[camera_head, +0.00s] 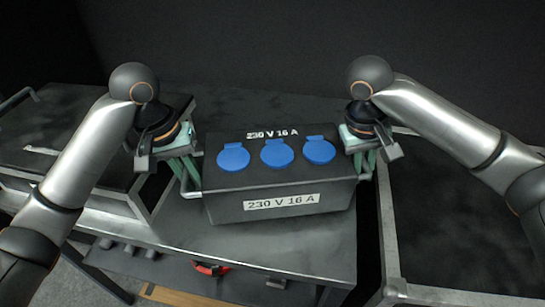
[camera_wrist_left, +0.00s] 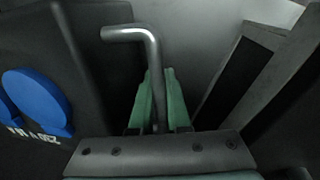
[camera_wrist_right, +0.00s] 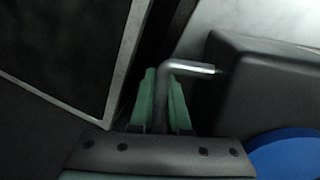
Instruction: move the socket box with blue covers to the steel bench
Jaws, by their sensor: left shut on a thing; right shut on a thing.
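The socket box (camera_head: 280,180) is dark grey with three blue round covers and "230 V 16 A" labels. It is upright at the middle of the grey steel bench (camera_head: 270,245); I cannot tell whether it rests on the top or hangs just above it. My left gripper (camera_head: 188,172) is shut on the box's left bar handle, which shows between its green fingers in the left wrist view (camera_wrist_left: 152,60). My right gripper (camera_head: 365,160) is shut on the other handle, seen in the right wrist view (camera_wrist_right: 180,68). The box's underside is hidden.
A black case with metal edges (camera_head: 150,195) stands close on the left. Another metal-edged dark case or surface (camera_head: 393,255) is close on the right. Below the bench top, a lower shelf holds a red round item (camera_head: 211,269). Bare bench top shows in front of the box.

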